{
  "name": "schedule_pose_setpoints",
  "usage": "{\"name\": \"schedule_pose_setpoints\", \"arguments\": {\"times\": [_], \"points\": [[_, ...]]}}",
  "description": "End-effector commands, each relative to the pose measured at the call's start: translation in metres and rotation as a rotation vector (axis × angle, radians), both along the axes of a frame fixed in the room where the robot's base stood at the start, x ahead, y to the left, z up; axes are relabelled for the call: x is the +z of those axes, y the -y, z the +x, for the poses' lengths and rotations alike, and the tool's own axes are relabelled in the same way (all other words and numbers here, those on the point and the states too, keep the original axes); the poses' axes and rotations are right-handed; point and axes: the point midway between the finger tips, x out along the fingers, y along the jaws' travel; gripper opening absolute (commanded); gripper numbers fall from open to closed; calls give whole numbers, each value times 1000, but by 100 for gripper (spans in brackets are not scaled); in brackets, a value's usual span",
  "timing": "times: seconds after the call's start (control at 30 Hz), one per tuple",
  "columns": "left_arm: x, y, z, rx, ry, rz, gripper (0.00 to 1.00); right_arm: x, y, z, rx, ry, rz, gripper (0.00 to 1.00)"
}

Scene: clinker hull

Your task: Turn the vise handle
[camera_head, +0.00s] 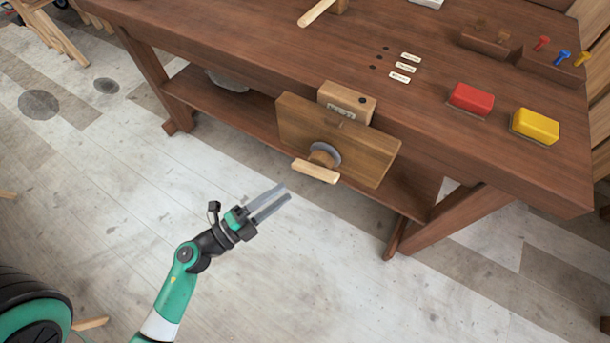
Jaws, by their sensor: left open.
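The vise handle (316,171) is a pale wooden bar in front of the vise's brown front jaw (350,145). It lies nearly level, tilted slightly down to the right, below a round hub with a grey disc (326,153). A wooden block with a small label (346,102) sits behind the jaw at the bench edge. My left gripper (285,196) is open and empty. Its two grey fingers point up and right, to the lower left of the handle and apart from it in the picture. My right gripper is not in view.
The vise is on the front of a brown workbench (240,40). On top are a red block (471,99), a yellow block (535,125), a mallet (318,12) and several white labels. A lower shelf (220,97) runs beneath. The floor around my left gripper is clear.

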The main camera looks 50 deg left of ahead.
Motion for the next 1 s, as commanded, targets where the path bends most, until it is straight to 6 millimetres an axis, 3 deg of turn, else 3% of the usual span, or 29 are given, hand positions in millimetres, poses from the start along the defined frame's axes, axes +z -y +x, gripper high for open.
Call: {"name": "schedule_pose_setpoints", "arguments": {"times": [0.1,0.3,0.47,0.7,0.97,1.0], "points": [[4,3,31,-8,7,2,46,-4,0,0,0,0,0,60],[7,2,69,-3,3,2,46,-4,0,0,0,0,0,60],[7,2,81,-1,1,0,46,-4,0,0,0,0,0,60],[7,2,82,0,1,0,46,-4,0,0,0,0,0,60],[7,2,82,0,1,0,1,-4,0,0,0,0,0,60],[7,2,82,0,1,0,0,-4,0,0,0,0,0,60]]}}
